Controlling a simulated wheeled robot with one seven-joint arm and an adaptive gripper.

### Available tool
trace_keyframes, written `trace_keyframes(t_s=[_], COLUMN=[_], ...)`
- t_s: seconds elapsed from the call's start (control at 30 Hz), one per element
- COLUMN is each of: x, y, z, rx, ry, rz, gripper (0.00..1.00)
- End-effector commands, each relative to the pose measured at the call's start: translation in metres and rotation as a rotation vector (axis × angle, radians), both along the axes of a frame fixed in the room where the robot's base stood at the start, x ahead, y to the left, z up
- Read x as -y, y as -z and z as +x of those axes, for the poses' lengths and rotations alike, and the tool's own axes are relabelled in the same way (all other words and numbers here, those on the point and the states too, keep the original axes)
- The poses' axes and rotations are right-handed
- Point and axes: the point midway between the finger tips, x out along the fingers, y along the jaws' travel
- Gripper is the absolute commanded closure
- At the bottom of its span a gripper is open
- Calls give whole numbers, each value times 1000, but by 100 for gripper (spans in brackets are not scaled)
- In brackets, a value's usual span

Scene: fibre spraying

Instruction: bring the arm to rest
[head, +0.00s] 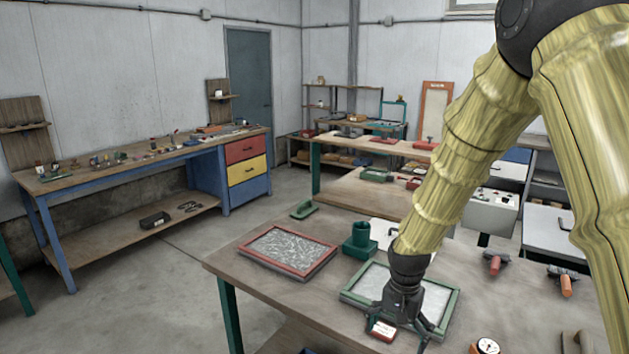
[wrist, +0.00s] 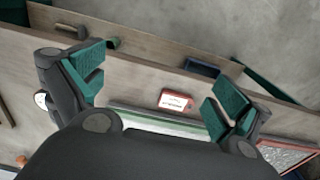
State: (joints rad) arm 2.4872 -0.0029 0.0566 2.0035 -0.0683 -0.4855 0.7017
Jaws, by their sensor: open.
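My arm reaches down from the upper right of the head view in a yellowish sleeve. My gripper (head: 400,328) hangs over the front edge of a green-framed tray (head: 358,303) on the near workbench. In the wrist view my gripper (wrist: 155,95) has its two green-padded fingers spread wide apart with nothing between them. A small red-edged card or box with a white label (head: 382,329) lies just in front of the tray; it also shows between and beyond the fingers in the wrist view (wrist: 175,101). I cannot tell whether the gripper touches the tray.
On the near workbench (head: 236,262) are a red-framed tray (head: 288,250), a green cup-like holder (head: 361,240), a green-handled tool (head: 304,209), red-handled tools (head: 496,262) and a dial gauge (head: 487,346). A blue bench (head: 110,172) stands at left. The floor between is clear.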

Motion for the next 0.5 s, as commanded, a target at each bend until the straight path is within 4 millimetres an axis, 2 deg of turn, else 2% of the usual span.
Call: trace_keyframes(t_s=[0.03,0.27,0.5], x=[0,1,4], y=[-1,36,81], z=[0,-14,-36], rx=[0,-4,-4], ry=[0,-34,-79], rz=[0,8,18], gripper=[0,0,0])
